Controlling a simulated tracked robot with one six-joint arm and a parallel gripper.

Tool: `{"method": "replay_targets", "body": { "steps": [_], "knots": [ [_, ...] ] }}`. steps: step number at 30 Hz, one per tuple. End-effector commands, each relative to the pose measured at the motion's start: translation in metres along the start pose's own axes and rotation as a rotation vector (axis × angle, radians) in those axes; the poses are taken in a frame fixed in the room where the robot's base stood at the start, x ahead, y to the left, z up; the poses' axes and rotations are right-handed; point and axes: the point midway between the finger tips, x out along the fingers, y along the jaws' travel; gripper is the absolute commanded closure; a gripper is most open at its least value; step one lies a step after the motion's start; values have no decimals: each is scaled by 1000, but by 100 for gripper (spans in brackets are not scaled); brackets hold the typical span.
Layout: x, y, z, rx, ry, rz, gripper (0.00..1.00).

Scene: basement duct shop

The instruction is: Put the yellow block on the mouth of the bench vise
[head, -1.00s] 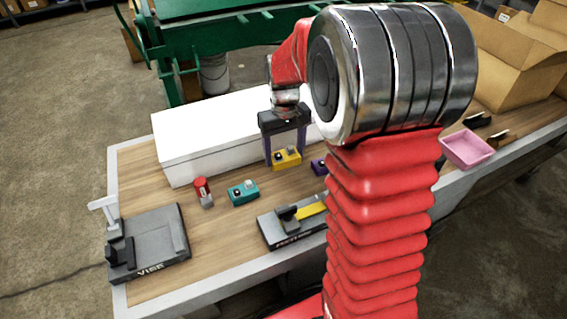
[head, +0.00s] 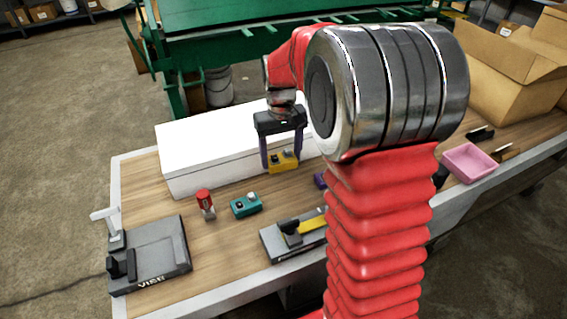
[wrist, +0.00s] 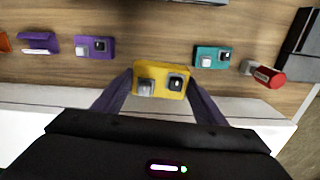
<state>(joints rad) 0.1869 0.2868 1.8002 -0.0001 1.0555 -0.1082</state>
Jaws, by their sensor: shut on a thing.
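The yellow block (head: 283,163), with a dark and a pale knob on top, is between the fingers of my gripper (head: 281,165). My gripper is shut on it, and it appears a little above the bench, in front of the white box. The wrist view also shows the yellow block (wrist: 161,80) between both fingers (wrist: 160,85). The bench vise (head: 160,262), a grey plate marked VISE with a black jaw and a pale handle, is at the bench's left end, well left of my gripper. Its edge shows in the wrist view (wrist: 305,45).
A teal block (head: 246,205) and a red-topped cylinder (head: 204,200) stand between my gripper and the vise. The long white box (head: 210,165) is behind. A purple block (head: 320,180), a grey fixture with a yellow bar (head: 313,224) and a pink tray (head: 470,163) lie to the right.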

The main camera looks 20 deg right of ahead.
Motion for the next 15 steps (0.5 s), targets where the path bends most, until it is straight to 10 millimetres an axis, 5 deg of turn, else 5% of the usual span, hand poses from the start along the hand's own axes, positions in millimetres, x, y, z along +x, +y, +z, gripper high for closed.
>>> {"method": "replay_targets", "body": {
  "steps": [15],
  "knots": [
    [-82, -82, -91, 170, 4, 0, 69]
  ]
}}
